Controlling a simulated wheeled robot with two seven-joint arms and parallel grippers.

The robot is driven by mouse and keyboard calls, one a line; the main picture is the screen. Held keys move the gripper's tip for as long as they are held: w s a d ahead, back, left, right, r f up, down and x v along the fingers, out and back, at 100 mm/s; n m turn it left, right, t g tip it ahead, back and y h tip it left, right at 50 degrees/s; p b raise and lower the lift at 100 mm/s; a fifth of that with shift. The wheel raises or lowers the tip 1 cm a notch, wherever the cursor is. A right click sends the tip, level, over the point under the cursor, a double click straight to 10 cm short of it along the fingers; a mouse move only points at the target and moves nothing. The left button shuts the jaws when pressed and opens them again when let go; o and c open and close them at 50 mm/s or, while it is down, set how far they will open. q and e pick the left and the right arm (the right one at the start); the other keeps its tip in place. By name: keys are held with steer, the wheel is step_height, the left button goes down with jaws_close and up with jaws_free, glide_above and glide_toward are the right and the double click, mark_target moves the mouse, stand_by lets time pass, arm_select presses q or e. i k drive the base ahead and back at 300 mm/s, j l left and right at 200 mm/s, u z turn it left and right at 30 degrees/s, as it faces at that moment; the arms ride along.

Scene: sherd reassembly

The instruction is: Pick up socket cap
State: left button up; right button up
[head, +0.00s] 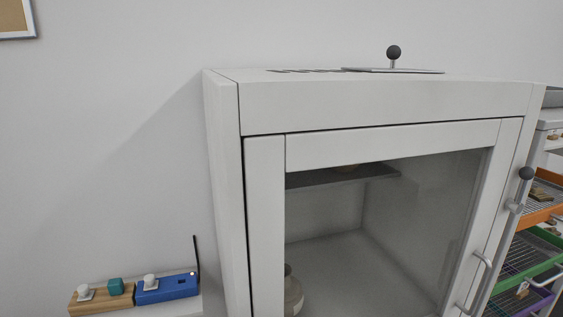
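A wooden block (101,302) sits at the bottom left, with a small white knob-like piece (85,292) and a teal piece (115,287) on top. Beside it on the right is a blue block (168,291) with another small white knob-like piece (150,281) and a dark square opening on its upper face. I cannot tell which of these small pieces is the socket cap. Neither of my grippers shows in the head view.
A large white cabinet (380,103) with a closed glass-fronted door fills the middle. A rounded vessel (293,292) shows inside, partly hidden. A thin black rod (196,260) stands behind the blue block. A rack with coloured shelves (530,250) stands at the right.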

mark_target(83, 290)
steer(key=u, duration=1.3)
